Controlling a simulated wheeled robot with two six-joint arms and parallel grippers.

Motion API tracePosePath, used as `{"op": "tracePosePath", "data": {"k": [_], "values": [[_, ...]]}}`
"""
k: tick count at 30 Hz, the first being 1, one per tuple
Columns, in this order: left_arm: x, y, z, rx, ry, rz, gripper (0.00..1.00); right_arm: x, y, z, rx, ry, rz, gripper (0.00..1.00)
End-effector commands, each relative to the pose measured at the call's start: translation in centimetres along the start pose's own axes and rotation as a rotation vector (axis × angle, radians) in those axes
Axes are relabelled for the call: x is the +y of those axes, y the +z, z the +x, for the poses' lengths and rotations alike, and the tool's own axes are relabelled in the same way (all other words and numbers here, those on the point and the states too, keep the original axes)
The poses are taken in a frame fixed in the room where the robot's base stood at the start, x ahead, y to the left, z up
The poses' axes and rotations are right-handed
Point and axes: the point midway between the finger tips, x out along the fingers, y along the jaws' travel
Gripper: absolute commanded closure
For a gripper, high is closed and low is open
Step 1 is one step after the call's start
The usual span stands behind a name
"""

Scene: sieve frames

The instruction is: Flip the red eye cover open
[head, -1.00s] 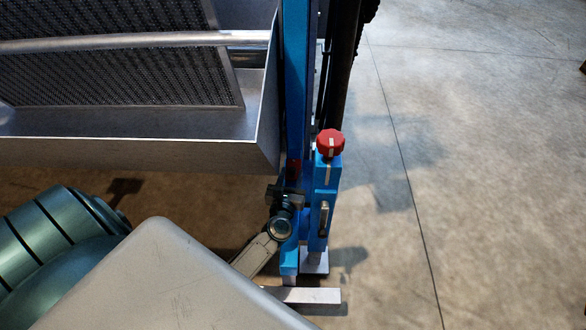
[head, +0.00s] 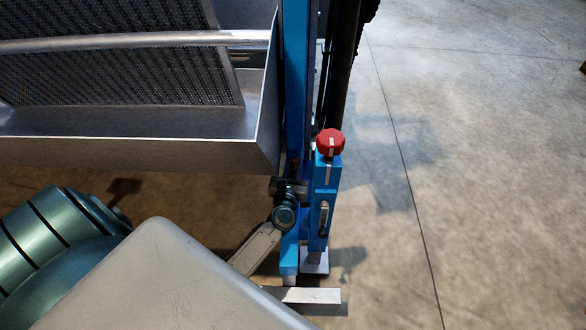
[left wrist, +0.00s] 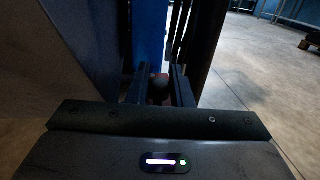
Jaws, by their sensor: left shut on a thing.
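The red eye cover (head: 295,164) shows as a small red patch on the blue upright, mostly hidden by my left gripper (head: 289,186). In the left wrist view a dim reddish-brown thing (left wrist: 160,88) sits between the two dark fingers of my left gripper (left wrist: 161,84), which are shut on it. How far the cover is tilted cannot be told. My right gripper is in neither view.
A blue post (head: 324,190) with a red knob (head: 330,142) and a small metal handle (head: 323,219) stands just right of my left gripper. A metal trough (head: 150,151) with a mesh screen (head: 130,78) is at upper left. The concrete floor at right is clear.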

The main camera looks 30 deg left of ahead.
Motion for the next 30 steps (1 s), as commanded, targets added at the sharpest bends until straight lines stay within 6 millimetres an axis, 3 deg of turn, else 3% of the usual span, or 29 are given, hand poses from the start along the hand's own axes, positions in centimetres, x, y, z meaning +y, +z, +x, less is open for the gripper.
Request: {"op": "tracePosePath", "data": {"k": [6,15,16,19,30], "values": [[-0.69,0.05,0.15,0.002,0.108,-0.002,1.0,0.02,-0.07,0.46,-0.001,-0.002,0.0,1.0],[-0.69,-0.05,0.1,0.002,0.122,0.0,1.0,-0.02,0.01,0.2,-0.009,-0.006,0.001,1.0],[-0.69,-0.05,0.1,0.002,0.122,0.0,0.79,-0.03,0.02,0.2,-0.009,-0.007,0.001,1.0],[-0.7,-0.04,0.11,0.002,0.122,0.0,0.61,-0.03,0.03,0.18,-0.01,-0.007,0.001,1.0],[-0.48,-0.08,0.13,0.0,0.101,0.002,0.61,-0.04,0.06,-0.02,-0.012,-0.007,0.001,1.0]]}}
